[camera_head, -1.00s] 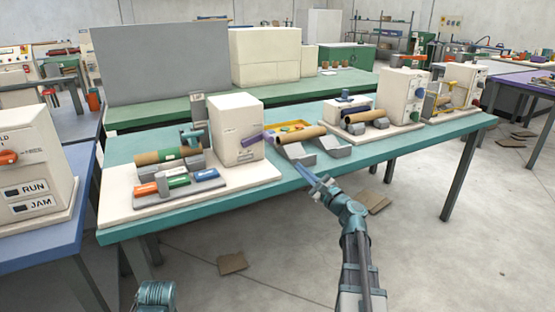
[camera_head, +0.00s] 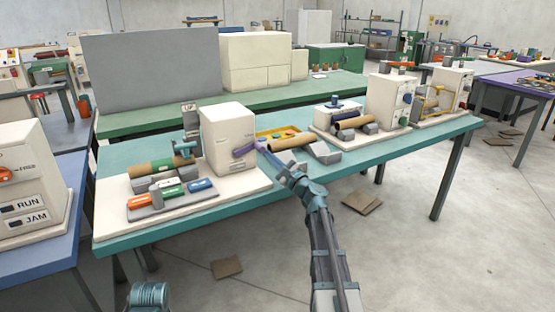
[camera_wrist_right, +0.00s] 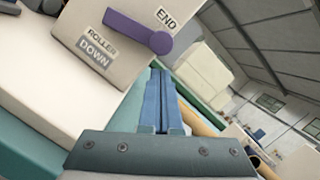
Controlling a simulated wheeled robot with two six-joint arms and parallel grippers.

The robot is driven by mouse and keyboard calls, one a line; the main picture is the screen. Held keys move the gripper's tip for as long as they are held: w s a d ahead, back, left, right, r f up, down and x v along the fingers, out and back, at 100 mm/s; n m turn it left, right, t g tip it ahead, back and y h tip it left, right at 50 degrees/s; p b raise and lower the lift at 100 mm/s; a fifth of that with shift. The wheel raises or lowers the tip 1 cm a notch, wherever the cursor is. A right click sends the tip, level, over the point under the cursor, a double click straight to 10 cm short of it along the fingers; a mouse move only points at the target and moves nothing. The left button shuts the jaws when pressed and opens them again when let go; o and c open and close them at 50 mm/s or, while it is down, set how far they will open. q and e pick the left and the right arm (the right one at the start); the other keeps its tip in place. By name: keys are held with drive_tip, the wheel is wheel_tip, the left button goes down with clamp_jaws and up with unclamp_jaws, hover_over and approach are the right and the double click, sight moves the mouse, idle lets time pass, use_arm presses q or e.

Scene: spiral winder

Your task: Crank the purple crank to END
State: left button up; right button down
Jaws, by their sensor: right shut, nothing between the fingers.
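The purple crank (camera_head: 243,149) is on the right-hand face of a white box (camera_head: 228,125) on the teal table. In the right wrist view the crank (camera_wrist_right: 132,32) slants across the box face, its round knob (camera_wrist_right: 158,42) at the lower right, just below the END label (camera_wrist_right: 166,17). A ROLLER DOWN label (camera_wrist_right: 97,48) is below the crank. My right gripper (camera_head: 263,148) is shut and empty, just right of the crank. In the wrist view its blue fingers (camera_wrist_right: 161,78) are together below the knob, apparently not holding it.
A brown roll (camera_head: 291,141) and grey supports lie right of the box, close to my right gripper. A tray of orange, green and blue blocks (camera_head: 171,193) lies in front left. More white machines (camera_head: 388,98) stand at the table's right end.

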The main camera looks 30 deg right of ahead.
use_arm(q)
drive_tip(key=shift+r, duration=0.45)
use_arm(e)
drive_tip(key=shift+a+r, duration=0.35)
drive_tip(key=shift+r, duration=0.1)
use_arm(q)
drive_tip(key=shift+p, duration=0.3)
drive_tip(key=shift+r+p, duration=0.7)
drive_tip(key=shift+r, duration=0.05)
use_arm(e)
drive_tip(key=shift+a+r, duration=0.3)
drive_tip(key=shift+r, duration=0.45)
drive_tip(key=d+f+b, duration=0.3)
drive_tip(key=shift+s+d+f, duration=0.1)
drive_tip(key=shift+s+f, duration=0.15)
drive_tip(key=shift+s, duration=0.15)
use_arm(q)
drive_tip(key=f, duration=0.1)
drive_tip(key=d+f+b, duration=0.1)
drive_tip(key=f, duration=0.2)
drive_tip(key=shift+s+d+f, duration=0.2)
drive_tip(key=shift+d+f, duration=0.05)
use_arm(e)
drive_tip(key=v, duration=0.9)
drive_tip(key=shift+r, duration=0.35)
